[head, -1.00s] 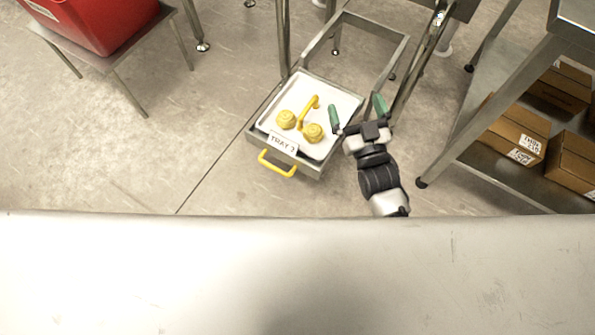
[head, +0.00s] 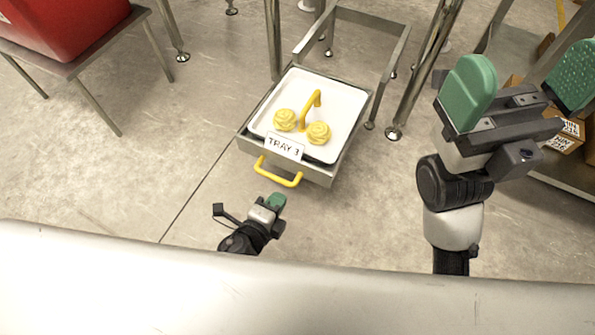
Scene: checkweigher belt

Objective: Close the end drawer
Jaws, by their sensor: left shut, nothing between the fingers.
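The end drawer (head: 312,172) is a grey metal drawer pulled out toward me, with an open metal frame (head: 372,19) behind it. A yellow handle (head: 278,176) is on its front. Inside lies a white tray (head: 341,98) with a "TRAY 3" label (head: 285,147), two yellow rounded items (head: 285,120) and a yellow upright grip (head: 312,108). My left gripper (head: 276,202) is shut and empty, just below the handle in the picture; I see a gap between them. My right gripper (head: 520,85) is open and empty, raised close to the camera at right, apart from the drawer.
A red bin (head: 60,28) stands on a metal table (head: 80,62) at upper left. Metal legs (head: 273,40) rise beside the drawer. Cardboard boxes (head: 561,137) sit on a low shelf at right, partly hidden by my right gripper. Floor left of the drawer is clear.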

